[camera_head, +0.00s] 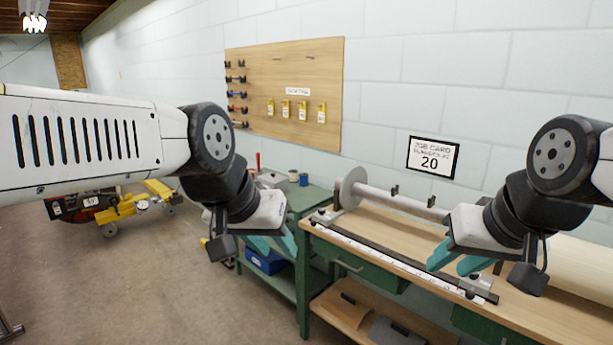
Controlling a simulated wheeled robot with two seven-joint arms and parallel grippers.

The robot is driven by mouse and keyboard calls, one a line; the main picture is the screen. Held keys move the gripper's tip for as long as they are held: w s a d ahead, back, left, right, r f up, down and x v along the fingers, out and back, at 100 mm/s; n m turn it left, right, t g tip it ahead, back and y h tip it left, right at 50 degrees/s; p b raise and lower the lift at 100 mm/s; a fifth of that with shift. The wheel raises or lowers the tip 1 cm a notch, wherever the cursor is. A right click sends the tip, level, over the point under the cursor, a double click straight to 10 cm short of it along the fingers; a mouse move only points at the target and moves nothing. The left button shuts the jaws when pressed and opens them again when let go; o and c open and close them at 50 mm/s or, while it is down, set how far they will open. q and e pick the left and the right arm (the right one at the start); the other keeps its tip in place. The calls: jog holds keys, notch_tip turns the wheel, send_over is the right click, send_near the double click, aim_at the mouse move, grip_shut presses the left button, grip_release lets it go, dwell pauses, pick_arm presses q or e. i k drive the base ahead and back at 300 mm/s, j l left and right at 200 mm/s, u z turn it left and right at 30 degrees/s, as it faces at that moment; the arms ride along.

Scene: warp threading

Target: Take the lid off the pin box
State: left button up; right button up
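I cannot pick out a pin box or its lid for certain. A small grey box-like thing (272,179) stands on the green cart at the back, partly behind my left arm. A blue bin (266,261) sits on the cart's lower shelf, partly hidden by my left gripper. My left gripper (273,246) shows teal fingers spread apart, in front of the cart and left of the workbench. My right gripper (454,261) also has its teal fingers apart, over the bench near the long ruler. Nothing shows in either gripper.
The wooden workbench (400,232) carries a roller with a round flange (350,188), a ruler strip (380,252) and a small metal block (477,284). The green cart (310,195) stands beyond its left end. A yellow machine (122,208) is on the floor at left.

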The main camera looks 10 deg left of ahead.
aim_at(273, 178)
jog(key=i+j+z, duration=0.1)
jog(key=i+j, duration=0.2)
jog(key=i+j+z, duration=0.1)
jog(key=i+j, duration=0.15)
jog(key=j, duration=0.2)
jog(key=i+j+z, duration=0.15)
jog(key=j, duration=0.25)
jog(key=i+j+z, duration=0.1)
jog(key=i+j, duration=0.45)
jog(key=j, duration=0.2)
jog(key=i+j, duration=0.2)
jog(key=j, duration=0.2)
jog(key=i+j, duration=0.2)
jog(key=j, duration=0.2)
jog(key=i+j, duration=0.25)
jog(key=j, duration=0.15)
jog(key=i+j, duration=0.2)
jog(key=j, duration=0.2)
jog(key=i+j, duration=0.2)
jog(key=j, duration=0.2)
